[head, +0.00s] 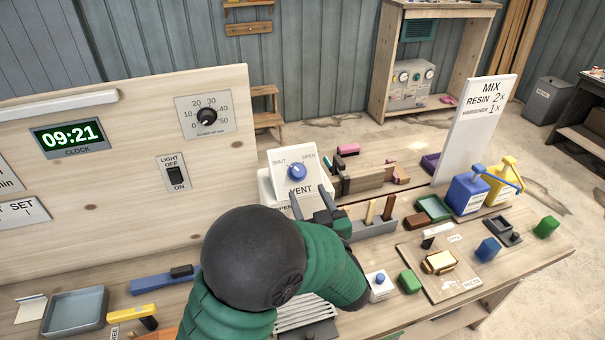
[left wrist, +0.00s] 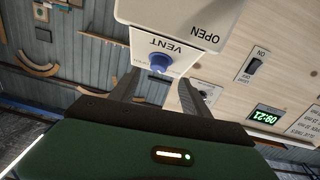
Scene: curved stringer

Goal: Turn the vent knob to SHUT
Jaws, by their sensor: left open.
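The vent knob (head: 297,171) is a small blue round knob on a white tilted panel (head: 281,157), with SHUT printed at its upper left and OPEN at its upper right. I cannot tell which word the knob points to. My left gripper (head: 311,202) is open and empty just below and in front of the panel, apart from the knob. In the left wrist view the knob (left wrist: 160,62) shows upside down, just beyond and between the two spread fingers of the gripper (left wrist: 158,80). My left arm hides part of the bench. My right gripper is not in view.
A wooden board with a clock (head: 70,136), a light switch (head: 174,173) and a dial (head: 206,115) stands left of the panel. A wooden holder (head: 366,180), blue and yellow pump bottles (head: 466,194) and small blocks stand to the right.

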